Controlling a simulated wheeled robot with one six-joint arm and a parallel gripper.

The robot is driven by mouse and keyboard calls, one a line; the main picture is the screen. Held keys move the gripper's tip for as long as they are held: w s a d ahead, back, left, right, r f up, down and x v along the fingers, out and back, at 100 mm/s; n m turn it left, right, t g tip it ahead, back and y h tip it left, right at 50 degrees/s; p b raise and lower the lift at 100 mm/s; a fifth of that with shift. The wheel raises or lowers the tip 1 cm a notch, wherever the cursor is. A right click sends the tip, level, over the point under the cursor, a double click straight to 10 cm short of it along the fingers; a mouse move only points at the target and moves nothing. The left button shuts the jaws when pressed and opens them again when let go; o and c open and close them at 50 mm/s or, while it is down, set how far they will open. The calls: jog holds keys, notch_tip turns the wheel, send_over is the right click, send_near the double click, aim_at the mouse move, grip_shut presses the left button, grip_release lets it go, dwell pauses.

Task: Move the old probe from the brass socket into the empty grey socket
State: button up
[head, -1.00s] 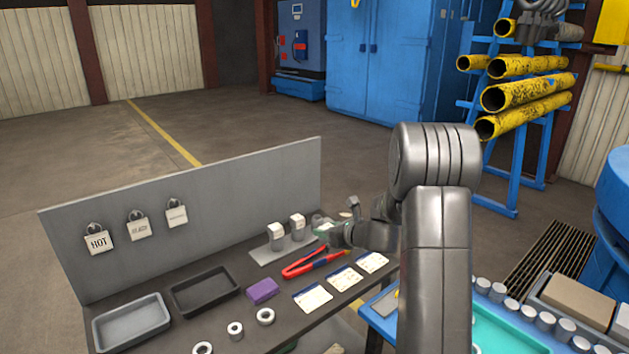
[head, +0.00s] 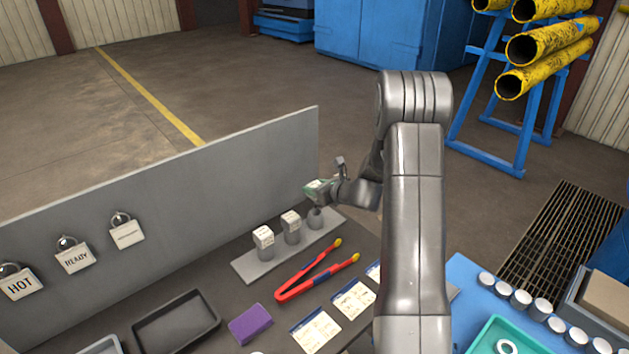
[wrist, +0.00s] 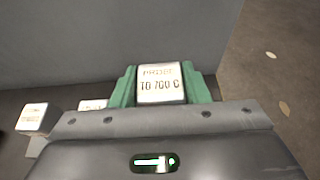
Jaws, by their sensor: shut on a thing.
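My gripper (head: 317,188) is shut on a white labelled block, the head of a probe; in the wrist view its green fingers (wrist: 160,86) clasp both sides of this probe head (wrist: 160,84), whose lettering includes "TO 700 C". The gripper is at the right end of a grey rack (head: 257,266), above a short grey cylinder (head: 315,219). I cannot tell whether the probe's lower end touches it. Two other white-headed probes (head: 263,237) (head: 290,221) stand upright on grey cylinders to the left. I cannot make out a brass socket.
A grey panel (head: 170,200) with hanging tags stands behind the rack. Red tongs (head: 310,280), a purple block (head: 250,324), cards (head: 315,332) and a dark tray (head: 177,322) lie in front. A blue table (head: 475,275) with a teal tray (head: 490,325) is at right.

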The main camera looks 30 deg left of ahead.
aim_at(316, 208)
jog(key=shift+s+d+f, duration=0.1)
jog(key=shift+f, duration=0.55)
jog(key=shift+f+b, duration=1.2)
jog(key=shift+f, duration=0.85)
jog(key=shift+b, duration=0.65)
jog(key=shift+f+b, duration=0.6)
jog(key=o, duration=0.8)
jog(key=shift+d, duration=0.1)
jog(key=v, duration=1.1)
